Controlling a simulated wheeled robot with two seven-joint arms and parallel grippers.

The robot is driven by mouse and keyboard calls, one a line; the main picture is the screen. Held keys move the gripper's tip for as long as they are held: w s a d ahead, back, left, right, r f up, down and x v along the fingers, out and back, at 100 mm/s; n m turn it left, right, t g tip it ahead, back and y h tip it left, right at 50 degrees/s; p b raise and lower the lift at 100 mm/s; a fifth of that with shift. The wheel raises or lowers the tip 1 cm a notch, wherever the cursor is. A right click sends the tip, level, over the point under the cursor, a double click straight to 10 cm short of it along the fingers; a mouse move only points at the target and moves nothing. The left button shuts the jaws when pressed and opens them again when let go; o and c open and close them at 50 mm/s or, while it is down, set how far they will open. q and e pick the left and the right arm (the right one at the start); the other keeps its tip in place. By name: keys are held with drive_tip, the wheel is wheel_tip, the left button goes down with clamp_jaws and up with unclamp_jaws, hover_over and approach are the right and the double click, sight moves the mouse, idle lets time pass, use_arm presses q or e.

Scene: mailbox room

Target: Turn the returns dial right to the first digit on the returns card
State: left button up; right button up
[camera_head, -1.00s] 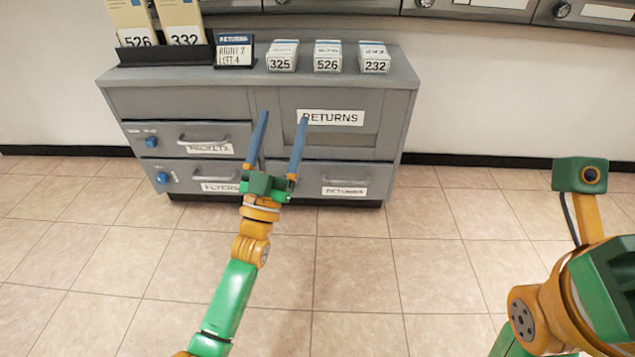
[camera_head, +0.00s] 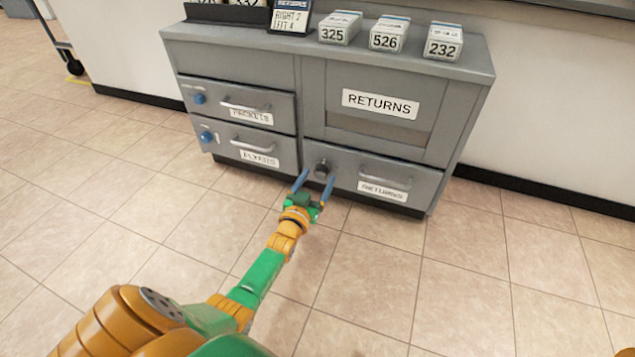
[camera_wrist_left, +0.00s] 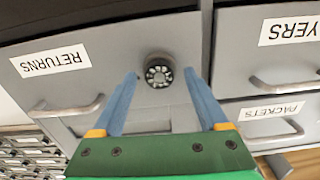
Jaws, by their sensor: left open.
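The returns dial (camera_head: 323,169) is a dark round knob on the lower right drawer front (camera_head: 345,172). It also shows in the left wrist view (camera_wrist_left: 158,72), with pale marks on its face too small to read. My left gripper (camera_head: 317,178) is open, its two blue fingers just in front of the dial; in the left wrist view the fingers (camera_wrist_left: 162,77) lie on either side of it with gaps. The returns card (camera_head: 290,18) stands on the cabinet top and reads "RIGHT 2, LEFT 4". My right gripper is not in view.
The returns drawer handle (camera_head: 386,178) is right of the dial. Packets (camera_head: 246,105) and flyers (camera_head: 254,143) drawers with blue knobs are on the left. Boxes marked 325 (camera_head: 340,27), 526 (camera_head: 389,34) and 232 (camera_head: 443,41) stand on top. The floor in front is clear.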

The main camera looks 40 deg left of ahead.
use_arm(q)
clamp_jaws()
drive_tip(key=shift+m, duration=0.3)
drive_tip(key=shift+m, duration=1)
drive_tip(key=m, duration=0.3)
drive_tip(key=shift+m+p, duration=0.3)
drive_tip(key=shift+m, duration=0.1)
drive_tip(key=m, duration=0.4)
drive_tip(key=shift+m, duration=1.4)
